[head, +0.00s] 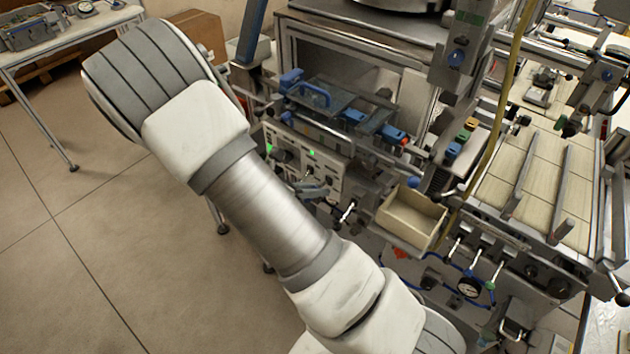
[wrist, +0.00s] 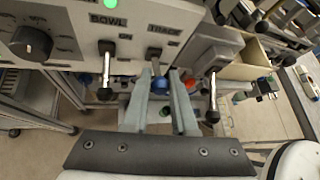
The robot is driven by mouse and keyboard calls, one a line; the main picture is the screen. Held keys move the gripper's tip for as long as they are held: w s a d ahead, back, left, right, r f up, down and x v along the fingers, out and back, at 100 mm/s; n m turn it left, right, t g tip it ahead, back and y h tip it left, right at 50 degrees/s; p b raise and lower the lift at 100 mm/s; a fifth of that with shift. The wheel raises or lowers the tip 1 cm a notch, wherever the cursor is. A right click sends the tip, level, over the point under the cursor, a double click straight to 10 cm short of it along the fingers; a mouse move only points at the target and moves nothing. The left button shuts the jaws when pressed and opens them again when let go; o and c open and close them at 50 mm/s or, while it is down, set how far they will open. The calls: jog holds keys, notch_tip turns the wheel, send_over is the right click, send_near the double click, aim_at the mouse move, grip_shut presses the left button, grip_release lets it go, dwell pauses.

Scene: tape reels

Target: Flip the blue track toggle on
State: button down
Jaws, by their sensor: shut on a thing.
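The blue track toggle (wrist: 160,86) shows in the wrist view below the TRACK label on the grey control panel (wrist: 138,48). Its blue tip sits between the two grey fingers of my gripper (wrist: 164,82), which are shut on it. The fingers hide much of the lever, so I cannot tell clearly whether it is on or off. In the head view my gripper (head: 314,188) is at the panel front (head: 293,160), small and partly hidden by my arm. The toggle cannot be made out there.
A dark-tipped BOWL toggle (wrist: 105,70) stands left of my gripper, and another dark-tipped lever (wrist: 212,95) stands close on the right. A black knob (wrist: 31,43) is at far left. An open beige bin (head: 411,218) sits right of the panel. Floor is clear at left.

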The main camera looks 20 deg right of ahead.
jog(key=shift+d+r+y+p, duration=0.1)
jog(key=shift+r+y+p, duration=0.45)
jog(key=shift+p, duration=0.25)
jog(key=shift+f+g+y, duration=0.15)
jog(key=shift+g+y, duration=0.1)
jog(key=shift+g, duration=0.05)
jog(key=c, duration=0.7)
grip_release()
jog(key=v, duration=1.7)
jog(key=shift+a, duration=0.2)
